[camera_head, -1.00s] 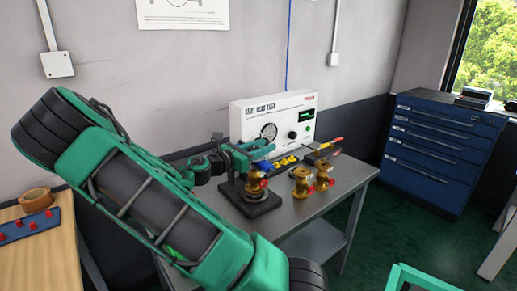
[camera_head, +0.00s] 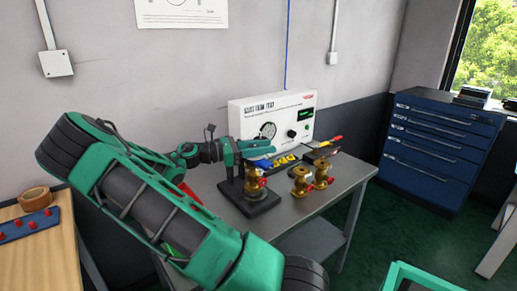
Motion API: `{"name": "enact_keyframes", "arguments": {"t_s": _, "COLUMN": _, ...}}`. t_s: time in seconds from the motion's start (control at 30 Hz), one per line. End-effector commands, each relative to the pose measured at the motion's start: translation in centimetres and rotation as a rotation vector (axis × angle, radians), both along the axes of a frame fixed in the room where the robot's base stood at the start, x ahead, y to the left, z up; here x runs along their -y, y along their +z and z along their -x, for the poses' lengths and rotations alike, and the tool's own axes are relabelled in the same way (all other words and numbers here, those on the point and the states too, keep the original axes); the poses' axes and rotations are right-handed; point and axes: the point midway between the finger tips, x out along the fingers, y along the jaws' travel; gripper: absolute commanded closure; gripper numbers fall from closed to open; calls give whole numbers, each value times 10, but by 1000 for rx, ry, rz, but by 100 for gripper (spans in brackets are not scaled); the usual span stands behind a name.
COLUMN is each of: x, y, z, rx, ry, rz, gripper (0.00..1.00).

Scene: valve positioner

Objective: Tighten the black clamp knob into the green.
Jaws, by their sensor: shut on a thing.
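My gripper (camera_head: 262,150) is at the black clamp stand (camera_head: 262,207) on the grey table, with its green fingers level just above the clamped brass valve. It is shut; the black clamp knob is hidden between or behind its fingers, too small to make out. The brass valve (camera_head: 254,184) stands upright in the clamp with a red part on its side and a blue part (camera_head: 262,163) at its top. The white test box (camera_head: 245,112) behind carries a round gauge (camera_head: 268,131) and a small lit green display (camera_head: 304,113); their readings are too small to tell.
Two more brass valves (camera_head: 300,181) (camera_head: 321,174) stand right of the clamp. A black tray with yellow items (camera_head: 284,160) and tools with red and yellow handles (camera_head: 324,142) lie behind them. The table's right front is clear. A blue drawer cabinet (camera_head: 439,149) stands at the right.

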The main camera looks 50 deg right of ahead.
Motion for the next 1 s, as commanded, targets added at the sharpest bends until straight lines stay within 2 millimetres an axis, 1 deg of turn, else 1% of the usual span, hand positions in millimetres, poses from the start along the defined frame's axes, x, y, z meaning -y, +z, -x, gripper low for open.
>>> {"name": "enact_keyframes", "arguments": {"t_s": 0.03, "x": 1, "y": 0, "z": -5, "rx": 2, "ry": -7, "rz": 2, "gripper": 89}}
{"name": "enact_keyframes", "arguments": {"t_s": 0.27, "x": 0, "y": -1, "z": -3, "rx": 2, "ry": -62, "rz": -1, "gripper": 89}}
{"name": "enact_keyframes", "arguments": {"t_s": 0.67, "x": 0, "y": -1, "z": -3, "rx": 3, "ry": -69, "rz": -2, "gripper": 89}}
{"name": "enact_keyframes", "arguments": {"t_s": 0.7, "x": 0, "y": -1, "z": -3, "rx": 3, "ry": -69, "rz": -2, "gripper": 62}}
{"name": "enact_keyframes", "arguments": {"t_s": 0.77, "x": 0, "y": -1, "z": -2, "rx": 3, "ry": -69, "rz": -2, "gripper": 48}}
{"name": "enact_keyframes", "arguments": {"t_s": 1.0, "x": -1, "y": 0, "z": 0, "rx": 2, "ry": -76, "rz": -1, "gripper": 48}}
